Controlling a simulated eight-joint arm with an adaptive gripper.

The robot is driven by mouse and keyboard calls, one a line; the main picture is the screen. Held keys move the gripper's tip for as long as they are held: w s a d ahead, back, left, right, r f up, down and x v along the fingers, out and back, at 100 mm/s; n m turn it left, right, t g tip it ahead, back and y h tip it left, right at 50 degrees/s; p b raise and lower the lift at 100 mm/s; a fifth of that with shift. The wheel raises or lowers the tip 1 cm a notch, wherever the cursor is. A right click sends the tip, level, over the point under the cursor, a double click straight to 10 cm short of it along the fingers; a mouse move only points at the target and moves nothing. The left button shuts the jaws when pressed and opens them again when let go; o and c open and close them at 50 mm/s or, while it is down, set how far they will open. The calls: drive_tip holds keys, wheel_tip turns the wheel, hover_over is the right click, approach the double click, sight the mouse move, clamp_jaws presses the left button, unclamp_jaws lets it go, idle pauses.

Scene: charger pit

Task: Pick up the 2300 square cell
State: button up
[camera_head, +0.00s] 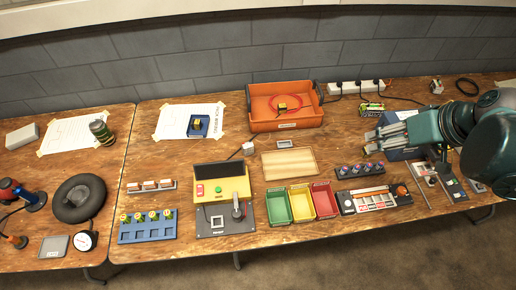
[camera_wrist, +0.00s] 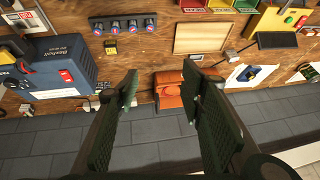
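I cannot read "2300" on any cell, so I cannot tell which one is the square cell. Cells with yellow tops stand in a blue holder (camera_head: 147,236) at the front left of the main table. Several small white-topped blocks sit in a tray (camera_head: 151,186) behind it. Several round-topped cells stand in a dark rack (camera_head: 360,170), also in the wrist view (camera_wrist: 124,26). A small yellow-and-black block (camera_wrist: 110,47) lies beside that rack. My gripper (camera_head: 380,131) is above the right rear of the table. In the wrist view its fingers (camera_wrist: 160,84) are apart with nothing between them.
An orange bin (camera_head: 262,122) stands at the back, with a power strip (camera_head: 357,87) to its right. A blue case (camera_wrist: 50,72) lies near my gripper. Green, yellow and red bins (camera_head: 302,204), a wooden tray (camera_head: 290,162) and a yellow device (camera_head: 221,188) fill the middle.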

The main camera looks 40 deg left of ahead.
drive_tip(key=w+a+f+n+g+y, duration=0.1)
drive_tip(key=a+f+n, duration=0.1)
drive_tip(key=a, duration=0.4)
drive_tip(key=w+a+f+n+g+y, duration=0.1)
drive_tip(key=w+a+f+n, duration=0.1)
drive_tip(key=a, duration=0.3)
drive_tip(key=n+g+y, duration=0.2)
drive_tip(key=n+g, duration=0.4)
drive_tip(key=n, duration=0.3)
approach(252, 144)
drive_tip(key=a+f+n+g, duration=0.1)
drive_tip(key=n+g, duration=0.1)
drive_tip(key=n, duration=0.1)
drive_tip(key=a+f+n+g+b, duration=0.1)
drive_tip(key=shift+w+a+f+n, duration=0.25)
drive_tip(key=shift+a+f+n, duration=0.05)
drive_tip(key=shift+a+n, duration=0.1)
drive_tip(key=shift+s+a+f+n+g, duration=0.25)
drive_tip(key=shift+s+f+n+g, duration=0.05)
drive_tip(key=shift+s+f, duration=0.1)
drive_tip(key=shift+x, duration=1.2)
